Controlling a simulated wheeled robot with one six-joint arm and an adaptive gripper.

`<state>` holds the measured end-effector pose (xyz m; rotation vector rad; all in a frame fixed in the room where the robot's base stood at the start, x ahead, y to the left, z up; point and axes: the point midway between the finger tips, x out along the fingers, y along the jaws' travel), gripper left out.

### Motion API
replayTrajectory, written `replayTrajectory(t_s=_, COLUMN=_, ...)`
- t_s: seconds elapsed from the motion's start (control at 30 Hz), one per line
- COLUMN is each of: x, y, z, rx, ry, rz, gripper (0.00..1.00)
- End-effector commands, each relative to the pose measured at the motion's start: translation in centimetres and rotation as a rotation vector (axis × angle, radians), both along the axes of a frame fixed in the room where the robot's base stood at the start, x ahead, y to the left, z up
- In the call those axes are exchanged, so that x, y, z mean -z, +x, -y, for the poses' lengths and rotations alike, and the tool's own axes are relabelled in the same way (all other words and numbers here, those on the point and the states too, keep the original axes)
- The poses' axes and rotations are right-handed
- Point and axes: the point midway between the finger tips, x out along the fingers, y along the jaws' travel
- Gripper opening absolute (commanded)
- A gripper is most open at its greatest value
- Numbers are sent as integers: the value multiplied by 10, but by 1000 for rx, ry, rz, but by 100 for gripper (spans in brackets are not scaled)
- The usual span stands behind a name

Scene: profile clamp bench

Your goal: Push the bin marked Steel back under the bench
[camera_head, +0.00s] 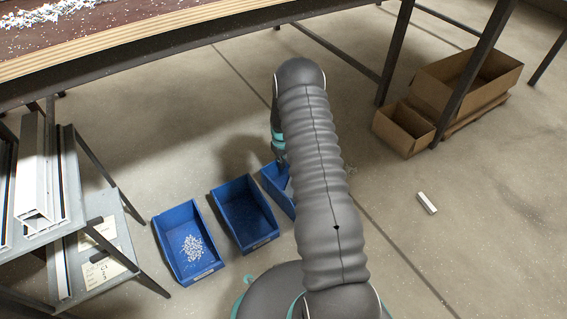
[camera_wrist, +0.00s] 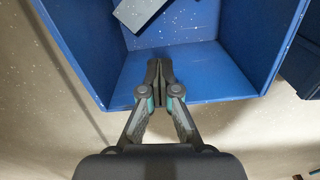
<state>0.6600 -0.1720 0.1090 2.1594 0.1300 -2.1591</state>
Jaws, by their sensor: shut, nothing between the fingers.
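Three blue bins stand in a row on the floor. The left bin (camera_head: 170,224) holds small white bits, and the middle bin (camera_head: 228,196) looks empty. The right bin (camera_head: 271,178) is partly hidden by my arm. No marking on any bin is legible, so I cannot tell which is Steel. My gripper (camera_wrist: 158,72) is shut and empty, at the right bin. In the wrist view its fingertips overlap a wall of that blue bin (camera_wrist: 205,70), which holds a grey flat piece (camera_wrist: 137,12). Whether they touch the bin I cannot tell.
The bench (camera_head: 150,45) runs across the top, with dark legs. A shelf rack with metal profiles (camera_head: 40,185) stands at left. Cardboard boxes (camera_head: 405,130) stand at right, and a small white block (camera_head: 427,203) lies on open floor. Another bin (camera_wrist: 303,65) edges the wrist view.

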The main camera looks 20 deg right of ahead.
Motion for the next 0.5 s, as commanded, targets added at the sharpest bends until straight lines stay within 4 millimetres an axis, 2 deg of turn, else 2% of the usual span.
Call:
replayTrajectory(t_s=0.13, x=-7, y=1, z=1, rx=1, ry=-1, rz=3, gripper=0)
replayTrajectory(t_s=0.23, x=-20, y=1, z=2, rx=2, ry=-1, rz=3, gripper=0)
replayTrajectory(t_s=0.5, x=-73, y=0, z=4, rx=5, ry=-2, rz=4, gripper=0)
